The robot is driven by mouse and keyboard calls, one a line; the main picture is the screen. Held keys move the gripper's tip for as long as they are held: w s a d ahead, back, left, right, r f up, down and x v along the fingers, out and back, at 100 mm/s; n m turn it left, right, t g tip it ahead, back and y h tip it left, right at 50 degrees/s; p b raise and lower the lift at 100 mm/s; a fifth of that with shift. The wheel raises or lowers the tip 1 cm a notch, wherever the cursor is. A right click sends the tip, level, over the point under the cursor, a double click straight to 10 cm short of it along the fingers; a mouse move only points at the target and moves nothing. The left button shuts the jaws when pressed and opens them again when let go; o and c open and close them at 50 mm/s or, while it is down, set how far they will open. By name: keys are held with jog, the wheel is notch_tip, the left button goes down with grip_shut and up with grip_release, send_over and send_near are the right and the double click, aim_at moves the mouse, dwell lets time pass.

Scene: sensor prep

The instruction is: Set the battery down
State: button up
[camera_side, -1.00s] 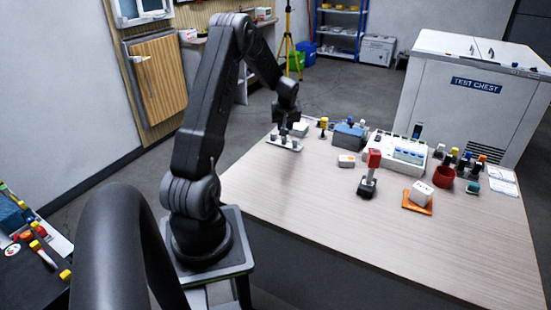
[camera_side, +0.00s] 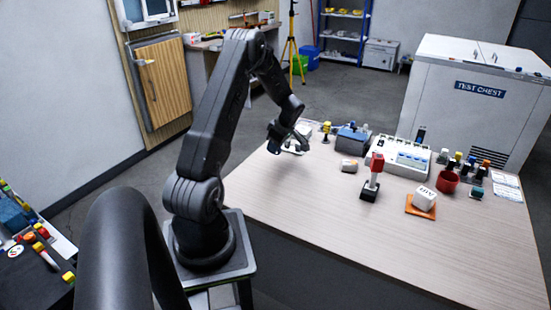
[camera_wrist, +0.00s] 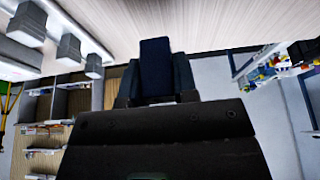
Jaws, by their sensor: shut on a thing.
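My gripper (camera_side: 277,138) is shut on the battery (camera_side: 274,148), a small dark blue block. In the wrist view the battery (camera_wrist: 156,66) sits between the two dark fingers of my gripper (camera_wrist: 157,72). In the side view my gripper is tilted, at the far left part of the table. The battery is low near the tabletop; I cannot tell whether it touches. A white tray with grey blocks (camera_side: 292,149) is close behind it, partly hidden by my gripper; its grey blocks (camera_wrist: 69,48) show at the wrist view's upper left.
The table's front is clear.

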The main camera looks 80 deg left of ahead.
aim_at(275, 163)
jog(key=shift+f, duration=2.2)
jog(key=o, duration=0.9)
jog(key=shift+f, duration=0.15)
